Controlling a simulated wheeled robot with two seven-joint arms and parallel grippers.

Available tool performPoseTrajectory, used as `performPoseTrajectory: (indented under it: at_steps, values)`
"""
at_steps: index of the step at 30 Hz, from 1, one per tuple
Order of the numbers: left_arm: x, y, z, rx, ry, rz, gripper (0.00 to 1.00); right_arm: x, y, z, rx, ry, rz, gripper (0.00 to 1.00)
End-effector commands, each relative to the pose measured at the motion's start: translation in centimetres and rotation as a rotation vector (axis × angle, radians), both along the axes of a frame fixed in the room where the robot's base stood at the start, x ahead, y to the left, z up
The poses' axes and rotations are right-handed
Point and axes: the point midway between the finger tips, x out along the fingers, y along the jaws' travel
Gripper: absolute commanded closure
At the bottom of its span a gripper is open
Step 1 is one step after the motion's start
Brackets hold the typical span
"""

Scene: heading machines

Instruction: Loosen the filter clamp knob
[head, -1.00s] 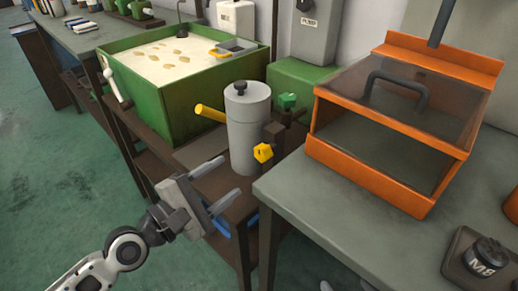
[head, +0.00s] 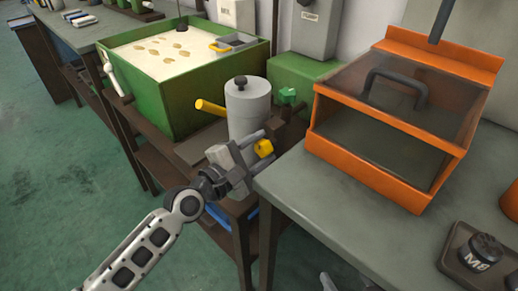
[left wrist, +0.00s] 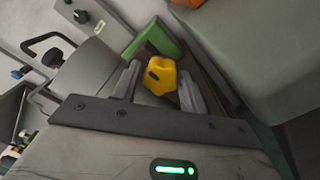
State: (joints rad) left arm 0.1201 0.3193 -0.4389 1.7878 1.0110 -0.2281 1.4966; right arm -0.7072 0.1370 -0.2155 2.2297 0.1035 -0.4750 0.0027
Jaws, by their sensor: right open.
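The yellow filter clamp knob (head: 264,146) is on the front of the grey cylindrical filter housing (head: 246,105). My left gripper (head: 260,148) is at the knob, with its fingers on either side of it. In the left wrist view the lobed knob (left wrist: 160,76) sits between the two fingertips, with narrow gaps showing. The left gripper looks open; contact with the knob cannot be made out. Part of the knob is hidden by a finger in the head view. A grey tip of my right gripper (head: 328,283) shows at the bottom edge, away from the knob.
A green tank (head: 173,95) stands behind left. The grey bench (head: 335,188) with an orange-framed guard (head: 390,130) is close on the right.

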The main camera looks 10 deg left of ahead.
Motion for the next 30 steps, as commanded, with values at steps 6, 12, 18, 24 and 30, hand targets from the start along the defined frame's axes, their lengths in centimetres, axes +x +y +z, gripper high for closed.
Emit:
performPoseTrajectory:
  at_steps: [6, 12, 18, 24, 30]
  values:
    - [-0.03, 0.03, -0.01, 0.0, 0.0, 0.0, 0.88, 0.03, 0.0, 0.05, 0.0, -0.001, 0.0, 0.33]
    - [-0.02, 0.03, 0.0, 0.02, -0.015, 0.0, 0.88, 0.03, 0.0, 0.1, 0.0, -0.002, 0.0, 0.33]
    - [-0.02, 0.04, 0.07, 0.097, -0.071, 0.0, 0.88, 0.03, 0.02, 0.2, 0.0, -0.002, 0.0, 0.33]
    - [0.02, 0.11, 0.16, 0.218, -0.157, -0.001, 0.88, 0.04, 0.02, 0.33, 0.002, -0.001, 0.0, 0.33]
    - [0.0, 0.11, 0.21, 0.337, -0.244, -0.001, 0.88, 0.0, 0.03, 0.4, 0.002, 0.002, 0.0, 0.33]
